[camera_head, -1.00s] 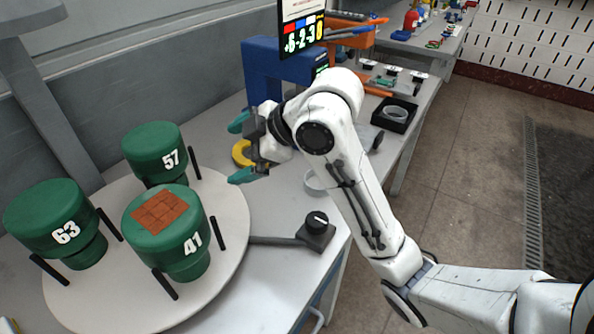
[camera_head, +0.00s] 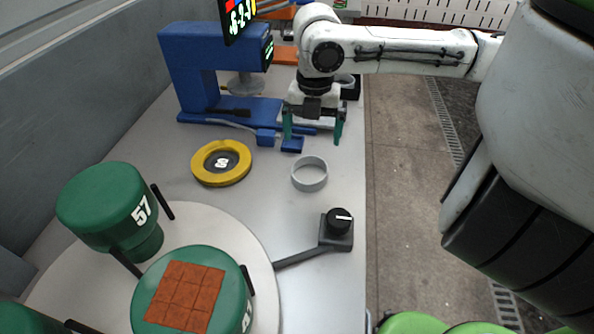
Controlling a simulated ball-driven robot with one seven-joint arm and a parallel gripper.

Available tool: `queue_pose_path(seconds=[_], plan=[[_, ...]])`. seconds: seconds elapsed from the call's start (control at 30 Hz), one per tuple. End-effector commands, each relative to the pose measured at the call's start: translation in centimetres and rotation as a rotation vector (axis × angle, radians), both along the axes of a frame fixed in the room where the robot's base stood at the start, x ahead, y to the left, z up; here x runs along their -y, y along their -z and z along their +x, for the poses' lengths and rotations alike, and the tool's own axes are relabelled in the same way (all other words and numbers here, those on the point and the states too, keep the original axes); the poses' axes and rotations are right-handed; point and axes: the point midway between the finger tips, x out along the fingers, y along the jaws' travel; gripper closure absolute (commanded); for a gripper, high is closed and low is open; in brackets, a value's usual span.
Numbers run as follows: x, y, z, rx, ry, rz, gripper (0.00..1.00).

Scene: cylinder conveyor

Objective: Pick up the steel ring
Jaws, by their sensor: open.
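The steel ring (camera_head: 310,184) is a plain grey, open ring lying flat on the grey table, right of the yellow ring and near the table's right edge. My gripper (camera_head: 312,140) points down with its two green-tipped fingers spread apart. It is empty and stands behind and above the ring in the picture. The ring is in full view and nothing touches it.
A yellow ring with a dark centre (camera_head: 222,162) lies left of the steel ring. A blue press-like machine (camera_head: 195,75) stands behind. In front are a black knob box (camera_head: 337,230) and a round turntable (camera_head: 268,290) with green cylinders (camera_head: 108,205).

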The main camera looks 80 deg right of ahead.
Motion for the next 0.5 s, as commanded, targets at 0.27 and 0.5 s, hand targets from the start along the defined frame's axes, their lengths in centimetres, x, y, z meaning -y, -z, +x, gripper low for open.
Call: queue_pose_path(seconds=[0.27,0.5], plan=[[0.0,4.1,0.0,-0.002,0.000,0.002,0.00],[0.0,5.9,0.0,-0.001,0.000,0.002,0.00]])
